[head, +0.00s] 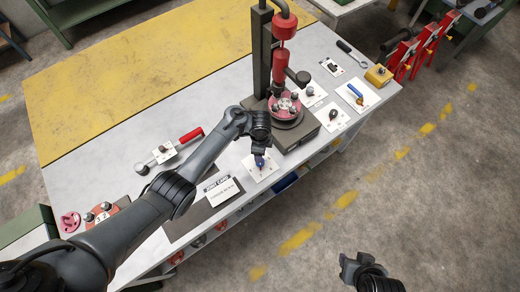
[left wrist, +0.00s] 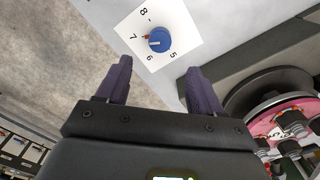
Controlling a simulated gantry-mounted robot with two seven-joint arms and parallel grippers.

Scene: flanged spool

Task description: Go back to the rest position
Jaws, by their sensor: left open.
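My left gripper (head: 258,153) is over the front part of the bench, at a white card with a blue knob (head: 260,161). In the left wrist view, its two dark fingers (left wrist: 160,66) are apart with nothing between them. The blue knob (left wrist: 159,39) lies beyond the fingertips, on a card with printed numbers. The red flanged spool (head: 285,106) sits on the dark press base, right of the left gripper; it also shows in the left wrist view (left wrist: 284,124). My right gripper (head: 352,268) is low over the floor, away from the bench; its fingers are unclear.
The red and dark press (head: 263,55) stands close behind the left gripper. Small cards with parts (head: 357,94) lie at right. The yellow mat (head: 140,65) is clear.

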